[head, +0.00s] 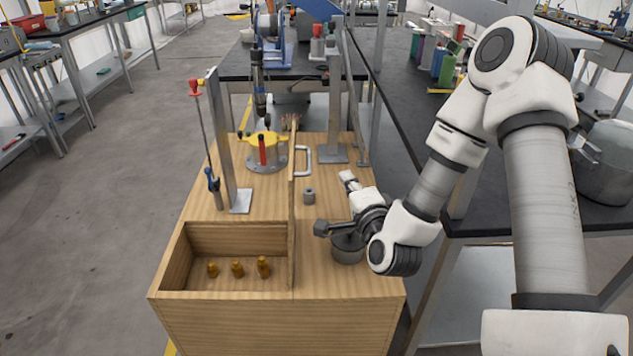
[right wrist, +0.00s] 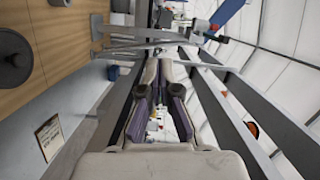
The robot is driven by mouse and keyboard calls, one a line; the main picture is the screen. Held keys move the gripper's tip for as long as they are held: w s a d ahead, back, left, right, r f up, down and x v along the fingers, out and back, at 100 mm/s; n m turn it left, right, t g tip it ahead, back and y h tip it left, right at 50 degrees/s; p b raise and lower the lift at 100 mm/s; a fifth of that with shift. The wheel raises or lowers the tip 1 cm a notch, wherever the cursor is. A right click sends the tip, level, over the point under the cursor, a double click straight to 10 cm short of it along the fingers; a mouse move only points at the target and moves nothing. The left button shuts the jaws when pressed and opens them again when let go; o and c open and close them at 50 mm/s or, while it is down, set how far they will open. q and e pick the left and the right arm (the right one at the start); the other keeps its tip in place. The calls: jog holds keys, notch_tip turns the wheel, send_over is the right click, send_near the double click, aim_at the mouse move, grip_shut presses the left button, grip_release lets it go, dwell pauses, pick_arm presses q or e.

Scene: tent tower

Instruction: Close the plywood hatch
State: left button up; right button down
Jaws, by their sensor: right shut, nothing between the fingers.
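The plywood hatch (head: 292,200) stands upright, seen nearly edge-on, along the right side of an open compartment (head: 172,262) in the wooden cabinet. A pale handle (head: 303,160) is on its right face. Several small brass-coloured pieces (head: 237,268) stand in the compartment. My right gripper (head: 346,179) is to the right of the hatch, apart from it, over the cabinet's right side and pointing away from me. In the right wrist view its fingers (right wrist: 158,75) are together with nothing between them. My left gripper is not in view.
A dark grey cylinder (head: 347,248) stands below my right wrist, and a small grey one (head: 309,195) beside the hatch. Metal posts (head: 225,150) and a yellow-topped fixture (head: 265,150) rise from the cabinet top. A dark bench (head: 480,195) borders the right.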

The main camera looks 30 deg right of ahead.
pick_arm(q)
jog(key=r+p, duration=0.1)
jog(key=p, duration=0.1)
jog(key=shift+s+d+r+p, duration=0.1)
jog(key=shift+p, duration=0.3)
pick_arm(e)
jog(key=w, duration=0.9)
jog(key=shift+a+f, duration=0.4)
jog(key=shift+a, duration=0.05)
jog(key=shift+w, duration=0.1)
